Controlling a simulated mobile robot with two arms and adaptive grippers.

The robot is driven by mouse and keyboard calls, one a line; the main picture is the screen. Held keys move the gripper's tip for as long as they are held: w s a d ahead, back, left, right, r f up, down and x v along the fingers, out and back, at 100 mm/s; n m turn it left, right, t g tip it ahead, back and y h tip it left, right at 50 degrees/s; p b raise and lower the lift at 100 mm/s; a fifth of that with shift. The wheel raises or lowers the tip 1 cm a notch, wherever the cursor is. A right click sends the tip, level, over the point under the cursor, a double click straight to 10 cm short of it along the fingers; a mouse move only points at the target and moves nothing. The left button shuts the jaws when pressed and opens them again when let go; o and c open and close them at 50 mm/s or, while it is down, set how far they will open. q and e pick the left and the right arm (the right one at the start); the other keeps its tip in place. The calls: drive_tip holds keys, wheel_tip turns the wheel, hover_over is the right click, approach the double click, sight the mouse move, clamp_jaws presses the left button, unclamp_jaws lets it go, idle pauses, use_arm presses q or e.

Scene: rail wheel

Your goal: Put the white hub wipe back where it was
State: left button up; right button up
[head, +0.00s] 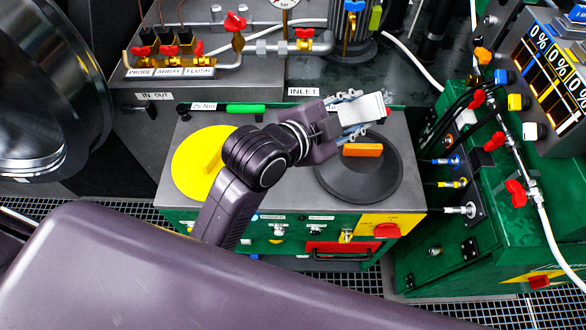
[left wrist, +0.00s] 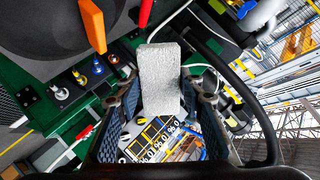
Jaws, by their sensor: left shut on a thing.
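The white hub wipe (head: 371,107) is a pale, speckled block. My left gripper (head: 350,116) is shut on it above the back right of the grey bench top, behind the black round lid. In the left wrist view the wipe (left wrist: 160,78) stands lengthwise between the two fingers of the left gripper (left wrist: 160,108), which touch its sides. From these frames I cannot tell how high the wipe is above the bench. The spot where the wipe was kept cannot be made out. My right gripper is not in view.
A yellow round lid (head: 190,163) and a black round lid (head: 345,183) with an orange handle (head: 362,150) are on the bench. A green-handled tool (head: 246,109) lies at its back edge. Valves and pipes (head: 270,45) stand behind; a green cabinet (head: 450,235) with hoses stands right.

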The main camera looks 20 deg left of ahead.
use_arm(q)
drive_tip(key=s+d+m+g+p, duration=0.1)
drive_tip(key=d+m+g+p, duration=0.1)
drive_tip(key=d+m+g, duration=0.4)
drive_tip(key=m+g+y+p, duration=0.3)
drive_tip(key=g+y+p, duration=0.3)
hover_over(290, 173)
wheel_tip(290, 173, down, 12)
drive_tip(key=shift+s, duration=0.1)
wheel_tip(290, 173, down, 4)
drive_tip(key=shift+f, duration=0.25)
drive_tip(key=o, duration=1)
drive_tip(key=shift+r, duration=0.1)
